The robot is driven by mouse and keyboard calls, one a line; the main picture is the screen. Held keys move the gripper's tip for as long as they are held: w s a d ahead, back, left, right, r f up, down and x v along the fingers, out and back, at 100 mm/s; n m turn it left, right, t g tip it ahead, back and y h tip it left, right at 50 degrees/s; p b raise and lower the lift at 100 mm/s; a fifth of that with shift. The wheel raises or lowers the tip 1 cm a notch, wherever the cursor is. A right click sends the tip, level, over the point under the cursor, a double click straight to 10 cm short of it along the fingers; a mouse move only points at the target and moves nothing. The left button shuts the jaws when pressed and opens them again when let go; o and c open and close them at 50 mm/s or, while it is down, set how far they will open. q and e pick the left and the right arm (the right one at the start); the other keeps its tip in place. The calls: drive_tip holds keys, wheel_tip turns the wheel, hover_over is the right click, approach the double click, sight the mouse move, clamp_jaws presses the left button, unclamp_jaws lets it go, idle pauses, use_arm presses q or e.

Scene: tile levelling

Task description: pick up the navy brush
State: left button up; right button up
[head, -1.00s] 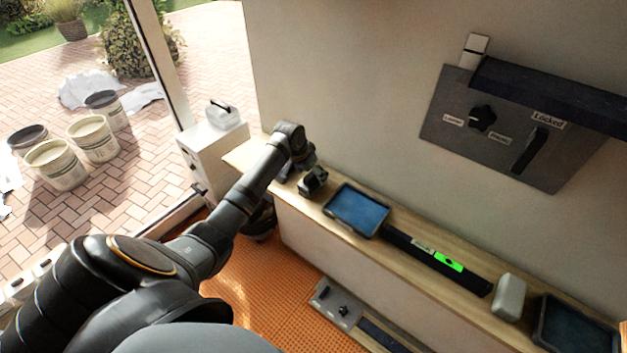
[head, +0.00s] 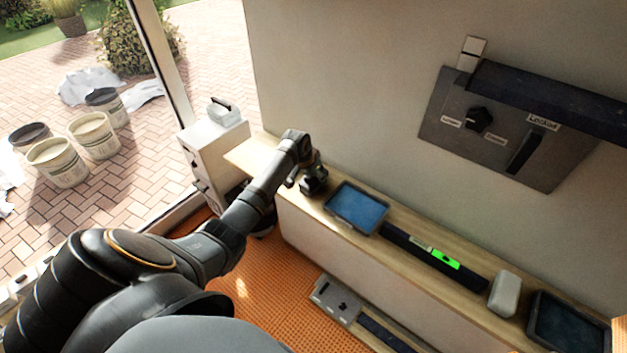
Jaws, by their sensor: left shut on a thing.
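My left gripper (head: 314,184) is at the left end of the wooden ledge, just left of a blue-topped tray. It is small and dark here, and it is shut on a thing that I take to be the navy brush. The brush is hidden by the gripper and wrist, so I cannot make out its shape or whether it touches the ledge. No other brush shows. My right gripper is not in view.
The ledge (head: 262,150) holds a blue-topped tray (head: 357,207), a dark bar with a green display (head: 445,259), a pale rounded block (head: 504,294) and a dark tray (head: 565,325). A wall panel (head: 446,125) is above. A white cabinet (head: 207,150) stands left.

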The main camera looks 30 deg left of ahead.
use_arm(q)
drive_tip(key=shift+r+b, duration=0.4)
drive_tip(key=shift+b, duration=0.1)
drive_tip(key=shift+w+r+b, duration=0.1)
drive_tip(key=shift+r+b, duration=0.45)
drive_tip(key=shift+r, duration=0.1)
drive_tip(key=s+d+r+b, duration=0.4)
drive_tip(key=s+d+r, duration=0.5)
drive_tip(key=s+r, duration=0.1)
drive_tip(key=shift+s+r, duration=0.4)
drive_tip(key=shift+r, duration=0.05)
drive_tip(key=shift+d, duration=0.1)
